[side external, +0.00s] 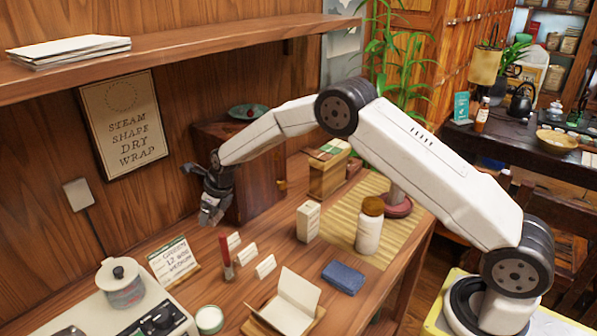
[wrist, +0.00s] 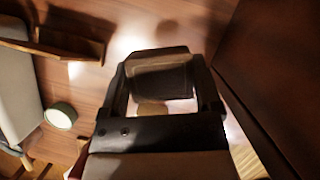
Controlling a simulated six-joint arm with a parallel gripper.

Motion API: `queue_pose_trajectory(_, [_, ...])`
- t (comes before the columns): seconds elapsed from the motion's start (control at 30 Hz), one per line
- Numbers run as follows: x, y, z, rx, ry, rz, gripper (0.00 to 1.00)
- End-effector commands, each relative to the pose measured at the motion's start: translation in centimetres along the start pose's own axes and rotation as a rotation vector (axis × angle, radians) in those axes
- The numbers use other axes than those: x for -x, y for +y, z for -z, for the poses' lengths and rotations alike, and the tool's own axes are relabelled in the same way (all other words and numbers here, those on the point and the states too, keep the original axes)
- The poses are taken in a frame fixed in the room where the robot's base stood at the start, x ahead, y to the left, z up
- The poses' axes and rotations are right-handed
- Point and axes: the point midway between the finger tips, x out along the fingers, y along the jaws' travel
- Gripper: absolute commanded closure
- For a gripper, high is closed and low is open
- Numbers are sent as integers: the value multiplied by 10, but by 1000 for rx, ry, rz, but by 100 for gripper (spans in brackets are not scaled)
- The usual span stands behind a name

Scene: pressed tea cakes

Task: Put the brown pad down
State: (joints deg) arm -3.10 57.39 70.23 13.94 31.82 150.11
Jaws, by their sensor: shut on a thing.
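My gripper (side external: 211,208) hangs at the end of the arm, above the back left part of the wooden table, beside the dark wooden cabinet. In the wrist view my gripper (wrist: 162,88) is shut on a dark brown pad (wrist: 158,80), which sits between the two black fingers. In the side view the pad is small and hard to tell apart from the dark gripper. I cannot tell exactly how far the pad is above the table.
The dark cabinet (side external: 262,190) stands close on the gripper's right. A written card (side external: 173,262), a red-topped stick (side external: 226,258), small white cards (side external: 265,266) and a white cup (side external: 209,319) stand nearer. Table is bare below the gripper.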

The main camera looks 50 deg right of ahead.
Motion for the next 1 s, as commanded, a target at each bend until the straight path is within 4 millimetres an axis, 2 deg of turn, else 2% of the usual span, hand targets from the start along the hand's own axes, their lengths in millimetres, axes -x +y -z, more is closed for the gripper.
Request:
queue_pose_trajectory(0.2, [-25, -5, -6, 1, 1, -1, 84])
queue_pose_trajectory(0.4, [-42, -9, -12, 0, 0, 0, 84])
queue_pose_trajectory(0.87, [-50, -10, -14, 0, 0, 0, 84])
queue_pose_trajectory(1.0, [-59, -11, -13, 0, 1, 0, 84])
